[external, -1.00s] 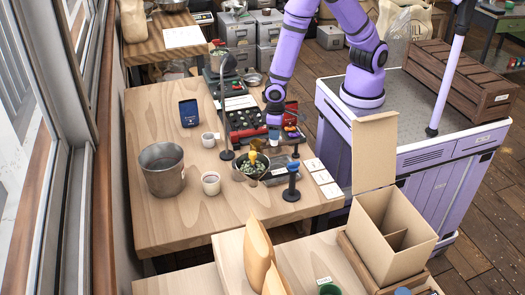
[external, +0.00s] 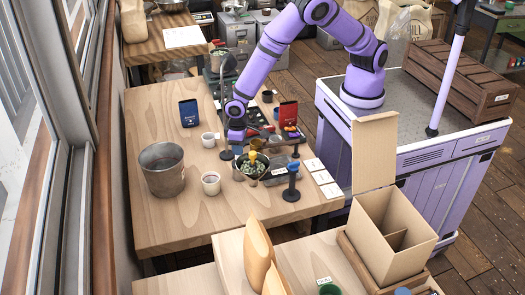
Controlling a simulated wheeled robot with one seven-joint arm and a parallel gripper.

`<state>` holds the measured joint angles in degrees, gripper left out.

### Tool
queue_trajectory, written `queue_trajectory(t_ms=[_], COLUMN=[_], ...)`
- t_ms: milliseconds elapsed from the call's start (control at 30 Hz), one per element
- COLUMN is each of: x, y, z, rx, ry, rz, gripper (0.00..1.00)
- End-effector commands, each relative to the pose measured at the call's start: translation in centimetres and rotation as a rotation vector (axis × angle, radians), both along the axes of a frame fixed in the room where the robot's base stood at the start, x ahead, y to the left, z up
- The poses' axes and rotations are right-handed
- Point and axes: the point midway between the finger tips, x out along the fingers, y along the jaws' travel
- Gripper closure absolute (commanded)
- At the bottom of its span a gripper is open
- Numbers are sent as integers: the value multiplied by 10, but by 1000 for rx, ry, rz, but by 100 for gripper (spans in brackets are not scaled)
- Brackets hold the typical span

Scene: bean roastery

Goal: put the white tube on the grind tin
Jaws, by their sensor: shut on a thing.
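My gripper (external: 237,137) is over the middle of the wooden table, beside the black lamp stand and behind the plant pot. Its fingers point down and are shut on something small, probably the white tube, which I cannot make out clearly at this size. I cannot tell for sure which container is the grind tin. A small dark container (external: 238,172) stands just in front of the gripper, left of the plant pot, and a small dark cup (external: 267,96) stands farther back.
A blue packet (external: 189,113) and a red packet (external: 288,113) stand farther back. The table's front left is clear.

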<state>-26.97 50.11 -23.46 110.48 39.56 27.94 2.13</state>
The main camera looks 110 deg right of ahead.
Motion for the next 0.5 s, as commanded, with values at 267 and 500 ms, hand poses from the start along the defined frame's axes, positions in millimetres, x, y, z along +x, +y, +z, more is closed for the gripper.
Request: queue_trajectory(t_ms=[267, 500], x=[0, 0], y=[0, 0], z=[-16, -19], rx=[0, 0], ry=[-2, -1], rz=[0, 0], gripper=[91, 91])
